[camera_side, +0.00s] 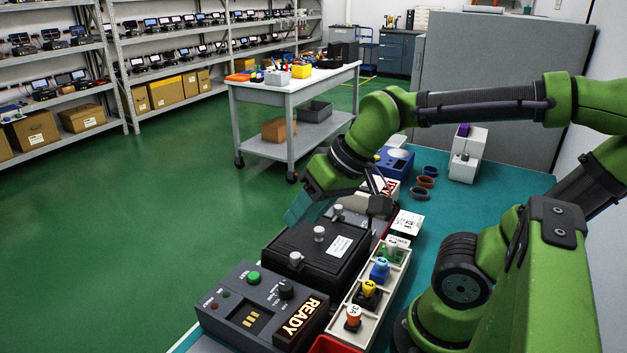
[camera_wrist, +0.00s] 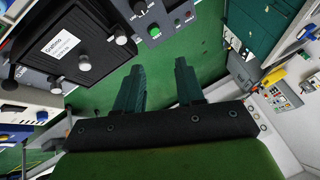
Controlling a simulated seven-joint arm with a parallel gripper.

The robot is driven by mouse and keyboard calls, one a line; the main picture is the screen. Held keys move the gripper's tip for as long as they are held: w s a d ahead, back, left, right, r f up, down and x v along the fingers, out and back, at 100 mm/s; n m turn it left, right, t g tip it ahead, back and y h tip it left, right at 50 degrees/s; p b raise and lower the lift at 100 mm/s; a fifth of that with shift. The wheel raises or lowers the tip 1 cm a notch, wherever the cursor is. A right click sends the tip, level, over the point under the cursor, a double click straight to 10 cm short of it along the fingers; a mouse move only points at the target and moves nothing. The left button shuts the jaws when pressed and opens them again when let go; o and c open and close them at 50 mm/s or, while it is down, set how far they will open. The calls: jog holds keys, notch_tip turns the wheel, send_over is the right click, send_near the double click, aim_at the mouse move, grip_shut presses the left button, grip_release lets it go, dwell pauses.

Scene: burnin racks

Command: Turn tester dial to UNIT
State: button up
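The tester (camera_side: 262,308) is a dark grey box at the front left in the side view, with a lit READY display (camera_side: 302,316). Its black round dial (camera_side: 285,289) stands on the top face, right of a green button (camera_side: 253,277). The dial's markings and pointer are too small to read. In the wrist view part of the tester shows at the top edge, with the dial (camera_wrist: 139,7) partly cut off and the green button (camera_wrist: 154,31) below it. My gripper (camera_side: 292,220) is beyond the tester, at the far left of the black box, apart from the dial. Its fingers (camera_wrist: 158,72) are spread and empty.
A black lidded box (camera_side: 318,252) with several silver knobs stands behind the tester, near my gripper. A white tray (camera_side: 352,312) of coloured pieces runs along their right. A blue device (camera_side: 396,162) and rings lie farther back. Green floor is open to the left.

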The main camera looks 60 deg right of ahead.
aim_at(286, 285)
jog(key=shift+o, duration=1.4)
jog(key=w+n+g, duration=0.1)
jog(key=w+a+n+g, duration=0.1)
jog(key=w+g, duration=0.1)
jog(key=g, duration=0.1)
jog(key=shift+w+a+f+n+h, duration=0.25)
jog(key=shift+w+f+n+h, duration=0.05)
jog(key=shift+n, duration=0.1)
jog(key=f, duration=0.5)
jog(key=f+n+g, duration=0.1)
jog(key=f, duration=0.4)
jog(key=f+g, duration=0.1)
jog(key=f, duration=0.4)
jog(key=shift+a+f+n+h, duration=0.25)
jog(key=shift+a+n+h, duration=0.05)
jog(key=shift+h, duration=0.1)
jog(key=shift+c, duration=0.4)
grip_shut()
